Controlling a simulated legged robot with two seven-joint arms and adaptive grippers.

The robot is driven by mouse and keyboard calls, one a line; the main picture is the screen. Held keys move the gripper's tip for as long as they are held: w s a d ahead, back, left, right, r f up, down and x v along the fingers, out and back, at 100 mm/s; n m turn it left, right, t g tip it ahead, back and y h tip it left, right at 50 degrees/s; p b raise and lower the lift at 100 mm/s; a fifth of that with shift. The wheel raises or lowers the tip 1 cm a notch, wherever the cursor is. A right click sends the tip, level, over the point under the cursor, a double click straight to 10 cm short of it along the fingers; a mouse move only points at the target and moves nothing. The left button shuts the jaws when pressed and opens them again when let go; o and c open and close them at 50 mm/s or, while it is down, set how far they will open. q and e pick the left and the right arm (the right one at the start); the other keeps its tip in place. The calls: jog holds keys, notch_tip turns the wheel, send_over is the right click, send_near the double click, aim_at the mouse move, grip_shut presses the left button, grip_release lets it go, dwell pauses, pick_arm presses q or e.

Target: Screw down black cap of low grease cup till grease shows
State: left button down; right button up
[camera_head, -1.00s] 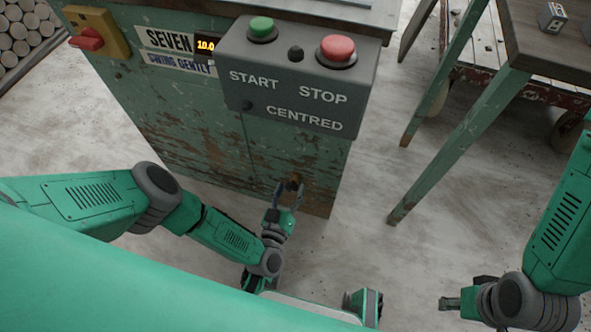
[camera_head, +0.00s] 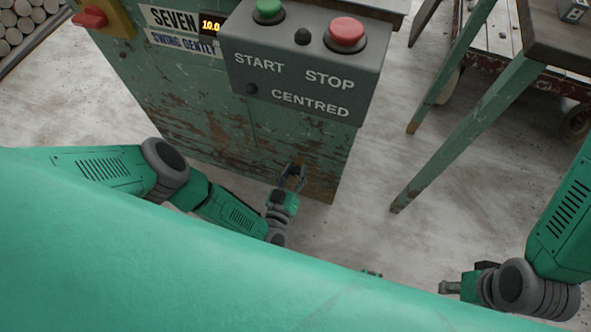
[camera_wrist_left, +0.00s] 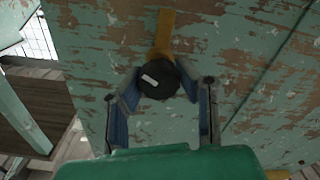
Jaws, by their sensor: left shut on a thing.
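The black cap (camera_wrist_left: 156,84), with a white mark on its face, sits on the brass-coloured grease cup (camera_wrist_left: 164,30) low on the worn green cabinet side (camera_wrist_left: 105,45). My left gripper (camera_head: 291,178) reaches down to the foot of the cabinet in the head view. In the left wrist view its blue-padded fingers come in on both sides of the cap and are shut on it. No grease can be made out. In the head view the cap is too small and covered to tell. My right gripper (camera_head: 450,287) hangs at the lower right, away from the cabinet; its finger opening is unclear.
A grey control box (camera_head: 301,72) with green START and red STOP buttons overhangs the cabinet above my left gripper. A green-legged table (camera_head: 470,135) stands to the right, with a cart (camera_head: 500,75) behind it. The floor between is clear.

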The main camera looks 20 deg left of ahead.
pick_arm(q)
jog(key=m+p, duration=0.1)
jog(key=m, duration=0.3)
jog(key=shift+d+m, duration=0.1)
jog(key=shift+m, duration=0.2)
jog(key=m, duration=0.4)
jog(key=shift+m+p, duration=0.3)
jog(key=m, duration=0.4)
jog(key=shift+d, duration=0.15)
jog(key=shift+s+f+m+b, duration=0.1)
jog(key=shift+m+b, duration=0.1)
jog(key=shift+m, duration=1.05)
jog(key=shift+f+m+b, duration=0.1)
jog(key=shift+m+b, duration=0.05)
jog(key=shift+m, duration=1.1)
jog(key=c, duration=1.1)
grip_release()
jog(key=shift+c, duration=0.2)
